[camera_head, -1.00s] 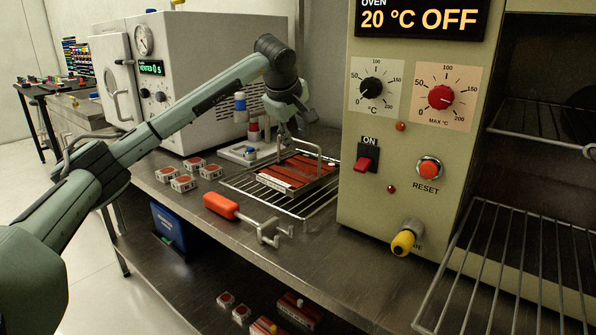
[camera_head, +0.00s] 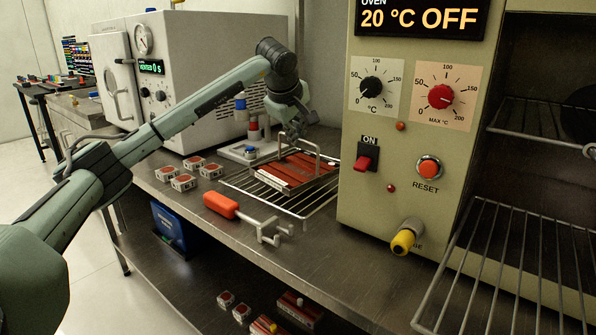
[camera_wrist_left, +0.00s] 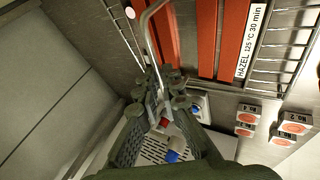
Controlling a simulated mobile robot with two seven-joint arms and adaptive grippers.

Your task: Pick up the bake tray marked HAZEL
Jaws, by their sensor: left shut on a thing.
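The bake tray (camera_head: 297,172) carries red strips and has a wire handle at each end. Its white label reads HAZEL 125 °C 30 min in the left wrist view (camera_wrist_left: 251,42). It is at the wire rack (camera_head: 318,208) on the bench, slightly tilted and apparently just above the bars. My left gripper (camera_head: 293,132) is at the tray's far-left handle. In the left wrist view my left gripper (camera_wrist_left: 160,97) is shut on that bent wire handle. The fingers hide part of the handle. My right gripper is not in view.
An orange-handled tool (camera_head: 222,205) lies in front of the rack. Several small red-topped blocks (camera_head: 184,182) stand to its left. The oven panel (camera_head: 415,150) rises close on the right. A white stand with bottles (camera_head: 250,150) is behind the rack.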

